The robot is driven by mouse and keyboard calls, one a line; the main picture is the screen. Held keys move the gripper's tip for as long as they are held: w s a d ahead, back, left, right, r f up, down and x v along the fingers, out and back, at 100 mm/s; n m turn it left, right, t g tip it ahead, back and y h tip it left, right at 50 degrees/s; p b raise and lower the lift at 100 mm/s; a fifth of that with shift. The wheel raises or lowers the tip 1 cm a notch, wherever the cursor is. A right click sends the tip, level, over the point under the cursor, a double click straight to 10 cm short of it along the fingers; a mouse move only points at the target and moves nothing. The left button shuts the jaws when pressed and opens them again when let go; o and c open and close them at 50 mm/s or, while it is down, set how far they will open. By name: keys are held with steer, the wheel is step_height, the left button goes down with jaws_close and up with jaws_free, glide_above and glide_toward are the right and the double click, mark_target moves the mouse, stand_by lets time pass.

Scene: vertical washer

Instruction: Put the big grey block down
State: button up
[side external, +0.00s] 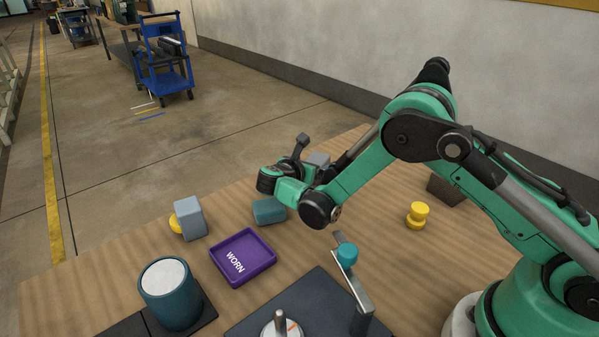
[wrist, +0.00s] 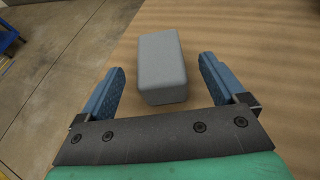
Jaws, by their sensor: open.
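The big grey block (wrist: 162,68) stands in the wrist view in line with the gap between my fingers, over the wooden table, with space on both sides. Its underside is hidden, so its contact with the table cannot be made out. In the side view a grey block (side external: 318,159) shows just behind my gripper (side external: 298,165), partly hidden by the arm. My gripper is open; its two blue fingers show in the wrist view (wrist: 163,76), apart from the block. A second blue-grey block (side external: 190,218) stands at the left of the table, before a yellow piece.
A purple tray marked WORN (side external: 242,258), a teal cylinder (side external: 170,290) and a dark plate with a spindle (side external: 300,310) are nearer. A yellow knob (side external: 417,215) stands right. The table's edge (wrist: 112,60) runs close left of the block.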

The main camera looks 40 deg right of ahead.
steer(key=v, duration=0.7)
steer(key=shift+a+r, duration=0.2)
steer(key=shift+a, duration=0.1)
steer(key=shift+s+a+r, duration=0.1)
steer(key=shift+s+r, duration=0.05)
steer(key=shift+r, duration=0.1)
steer(key=s+r+m+t+y, duration=0.1)
steer(key=s+r+m+y, duration=0.3)
steer(key=m, duration=0.7)
steer(key=s+r+m+y, duration=0.3)
steer(key=s+m+y, duration=0.5)
steer(key=s+m, duration=0.3)
steer(key=shift+d+r+t+y, duration=0.3)
steer(key=shift+d+r+t, duration=0.1)
steer(key=shift+d, duration=0.1)
